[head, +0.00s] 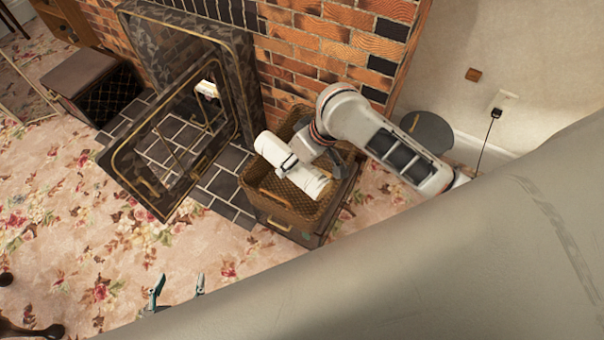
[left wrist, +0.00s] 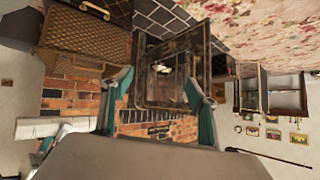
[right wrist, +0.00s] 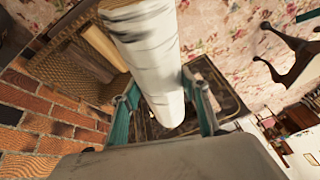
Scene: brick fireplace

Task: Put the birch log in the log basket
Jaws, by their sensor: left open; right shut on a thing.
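The white birch log (head: 308,180) is in my right gripper (head: 289,163), which is shut around its middle. In the head view it lies across the opening of the brown wicker log basket (head: 268,204), its left end reaching past the rim. Whether it touches the rim I cannot tell. In the right wrist view the log (right wrist: 150,62) runs between the fingers, with the basket (right wrist: 58,48) to its left. My left gripper (head: 177,287) is open and empty, low in the head view, away from the basket, which also shows in the left wrist view (left wrist: 85,45).
A glass fire screen (head: 165,180) stands left of the basket before the brick fireplace (head: 330,40). A dark padded box (head: 95,85) is farther left. A round dark object (head: 428,132) is behind my right arm. Floral carpet (head: 80,220) is open at lower left.

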